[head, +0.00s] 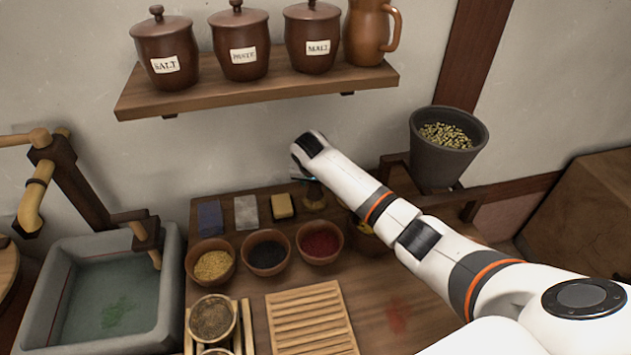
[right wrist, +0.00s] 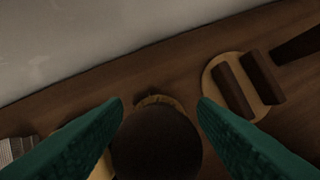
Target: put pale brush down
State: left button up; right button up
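My right gripper (head: 303,178) reaches down over the back of the bench, its fingers mostly hidden by my wrist. Below it a small brown-tan round thing (head: 314,198), perhaps the brush, seems to stand on the bench beside a yellow block. In the right wrist view my green fingers (right wrist: 160,101) are apart, with a dark round top (right wrist: 155,145) between them and a tan rim behind it. I cannot tell whether the fingers touch it. No bristles show clearly. My left gripper is not in view.
Yellow block (head: 282,206), grey block (head: 246,212) and blue block (head: 210,218) line the back. Bowls of yellow grain (head: 213,262), black (head: 267,252) and red (head: 320,242) stand in front. A round tan board with dark bars (right wrist: 240,88) lies right of the fingers. A slatted rack (head: 310,318) is nearer.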

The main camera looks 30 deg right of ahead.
aim_at(313, 202)
jog(key=v, duration=0.7)
jog(key=shift+r, duration=0.4)
jog(key=shift+a+f, duration=0.1)
